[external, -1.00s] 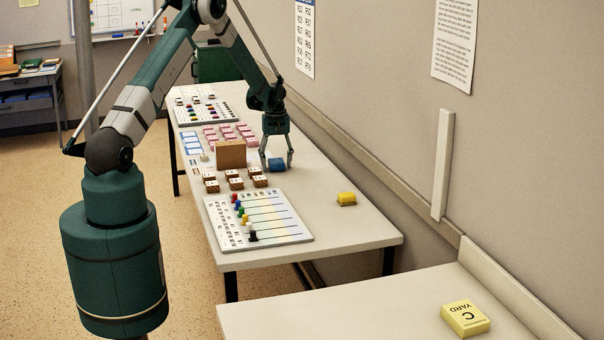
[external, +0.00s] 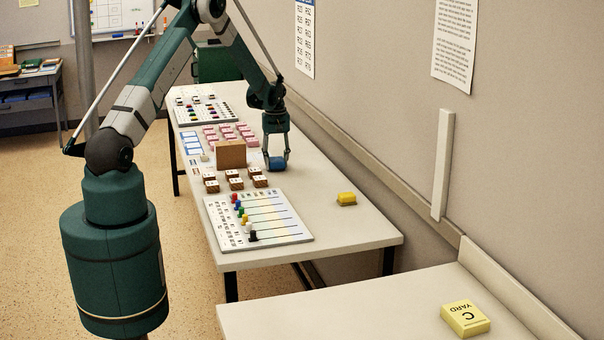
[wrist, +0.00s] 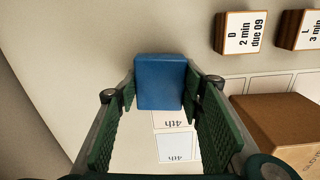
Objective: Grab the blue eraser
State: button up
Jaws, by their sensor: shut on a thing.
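The blue eraser (external: 277,164) is a small blue block on the long table, right of a brown box. My gripper (external: 277,160) is over it with its fingers down on both sides. In the wrist view the blue eraser (wrist: 160,82) sits between the green fingertips of my gripper (wrist: 160,90), which are shut on its left and right sides. Whether it is lifted off the table cannot be told.
The brown box (external: 231,154) stands close on the left, with several labelled blocks (external: 235,183) in front of it. A board with coloured pegs (external: 265,220) lies nearer. The wall (external: 380,130) runs along the table's right side.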

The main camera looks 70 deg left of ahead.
aim_at(276, 159)
jog(key=shift+r, duration=4.7)
